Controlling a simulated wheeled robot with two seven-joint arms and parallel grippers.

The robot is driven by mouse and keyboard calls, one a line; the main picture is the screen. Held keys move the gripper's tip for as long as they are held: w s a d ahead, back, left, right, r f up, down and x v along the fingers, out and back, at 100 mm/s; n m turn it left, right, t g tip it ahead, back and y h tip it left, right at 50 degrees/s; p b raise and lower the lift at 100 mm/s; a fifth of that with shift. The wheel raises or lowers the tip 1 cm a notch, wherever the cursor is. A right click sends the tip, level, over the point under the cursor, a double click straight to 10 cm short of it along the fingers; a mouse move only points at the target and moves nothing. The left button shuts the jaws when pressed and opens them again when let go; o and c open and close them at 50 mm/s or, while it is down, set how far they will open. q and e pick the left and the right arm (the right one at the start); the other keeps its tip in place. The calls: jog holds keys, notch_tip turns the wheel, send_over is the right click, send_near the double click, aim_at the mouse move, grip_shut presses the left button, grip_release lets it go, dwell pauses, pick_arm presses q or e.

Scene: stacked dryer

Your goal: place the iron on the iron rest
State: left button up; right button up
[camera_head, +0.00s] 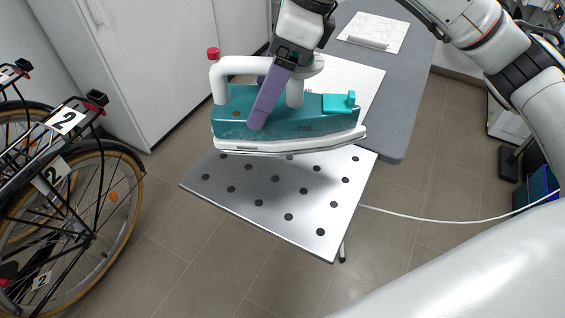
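The teal iron (310,117) has a white handle, a red knob at its left end and a pale soleplate. The iron rest (290,208) is a light metal plate with rows of dark holes, at the end of the grey ironing board. The iron is held roughly level over the far part of the rest. A shadow falls on the plate below, and the iron appears to be above it. My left gripper is not in view.
The grey board (405,120) extends away behind the iron, with a white sheet and a roll (367,41) on it. A white cord (440,217) runs to the right. Bicycles (70,200) stand at left, a white cabinet (160,60) behind. The tiled floor in front is clear.

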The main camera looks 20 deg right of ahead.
jog(key=r+m, duration=0.1)
jog(key=m, duration=0.1)
jog(key=w+a+r+m+t+h, duration=0.1)
jog(key=m, duration=0.1)
jog(key=shift+w+r+m+t+p, duration=0.2)
jog(key=shift+m+t+p, duration=0.1)
jog(key=shift+f, duration=4.95)
jog(key=shift+f, duration=0.1)
jog(key=o, duration=1.4)
jog(key=shift+s+f, duration=0.1)
jog(key=shift+f, duration=0.1)
jog(key=shift+d+r, duration=0.1)
jog(key=shift+r, duration=0.45)
jog(key=v, duration=1.1)
jog(key=shift+s, duration=0.1)
